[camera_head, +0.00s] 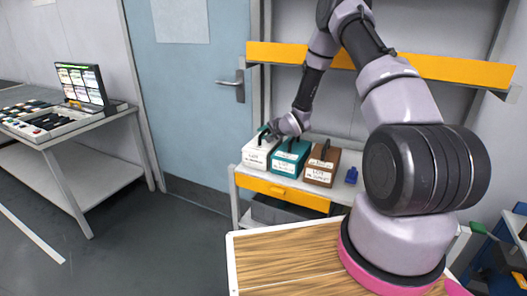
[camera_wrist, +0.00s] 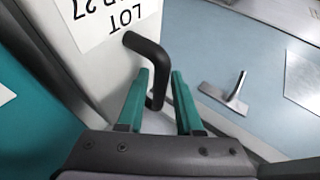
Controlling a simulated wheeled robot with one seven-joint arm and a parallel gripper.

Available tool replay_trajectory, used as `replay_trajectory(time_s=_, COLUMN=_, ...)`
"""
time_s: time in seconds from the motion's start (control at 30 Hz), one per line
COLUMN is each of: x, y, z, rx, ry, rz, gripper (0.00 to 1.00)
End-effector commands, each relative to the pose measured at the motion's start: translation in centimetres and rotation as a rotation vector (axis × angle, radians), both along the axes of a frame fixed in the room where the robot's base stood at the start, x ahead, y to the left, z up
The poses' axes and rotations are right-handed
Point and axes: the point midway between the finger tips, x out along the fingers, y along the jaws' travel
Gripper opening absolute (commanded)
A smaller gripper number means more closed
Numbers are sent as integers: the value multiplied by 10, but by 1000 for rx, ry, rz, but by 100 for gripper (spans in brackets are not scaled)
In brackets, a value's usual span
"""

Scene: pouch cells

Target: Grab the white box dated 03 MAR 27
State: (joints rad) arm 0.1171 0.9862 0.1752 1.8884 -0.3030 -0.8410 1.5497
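The white box (camera_head: 258,153) stands at the left end of a row of boxes on the shelf bench.
A teal box (camera_head: 287,165) and a brown box (camera_head: 321,170) stand close on the right of the white box. A small blue item (camera_head: 351,175) lies beyond them. An orange shelf (camera_head: 440,67) runs above. A blue door (camera_head: 195,85) is behind, left.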

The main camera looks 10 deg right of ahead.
Motion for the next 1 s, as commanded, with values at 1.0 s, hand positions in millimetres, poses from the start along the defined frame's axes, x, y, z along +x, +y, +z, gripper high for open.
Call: replay_trajectory(time_s=1.0, x=0, y=0, z=1, rx=0, ry=-1, rz=1, gripper=0)
